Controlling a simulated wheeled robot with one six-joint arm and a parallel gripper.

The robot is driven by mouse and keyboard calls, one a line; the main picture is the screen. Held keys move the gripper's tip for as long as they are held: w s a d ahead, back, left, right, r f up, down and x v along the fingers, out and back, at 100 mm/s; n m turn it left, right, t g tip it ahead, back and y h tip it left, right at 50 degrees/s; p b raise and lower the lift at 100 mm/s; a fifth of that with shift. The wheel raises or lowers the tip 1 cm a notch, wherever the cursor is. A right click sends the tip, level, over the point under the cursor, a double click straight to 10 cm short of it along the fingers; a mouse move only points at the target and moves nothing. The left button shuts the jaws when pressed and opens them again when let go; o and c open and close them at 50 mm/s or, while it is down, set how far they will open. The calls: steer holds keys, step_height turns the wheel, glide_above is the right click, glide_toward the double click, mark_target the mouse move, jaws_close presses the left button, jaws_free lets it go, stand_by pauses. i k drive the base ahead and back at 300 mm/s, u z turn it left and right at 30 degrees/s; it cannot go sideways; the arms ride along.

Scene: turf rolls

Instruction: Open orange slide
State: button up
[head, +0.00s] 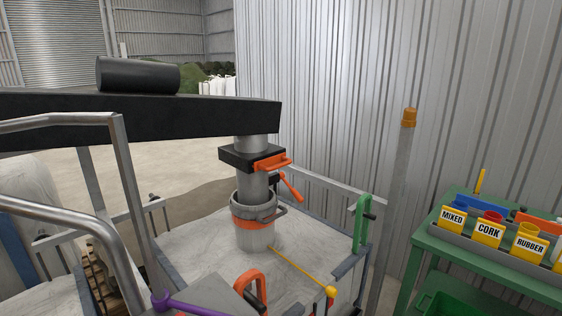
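The orange slide (273,163) shows as an orange handle on the front right of a black block (238,158). The block sits on a grey vertical pipe (252,186) under a long black beam. The handle lies close against the block; how far the slide is drawn out I cannot tell. An orange lever (291,188) hangs just below it on the right. A grey collar with an orange band (251,222) surrounds the pipe's lower end. My gripper is not in view.
Grey rails (128,200) stand at the left. A green clamp (361,222), an orange clamp (251,286) and a yellow-ended rod (300,271) are near the pipe. A green table (490,262) with labelled yellow bins is at right. A corrugated wall (340,90) stands behind.

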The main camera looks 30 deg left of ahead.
mark_target(269, 164)
steer(key=u, duration=0.6)
steer(key=i, duration=0.9)
steer(key=u, duration=0.85)
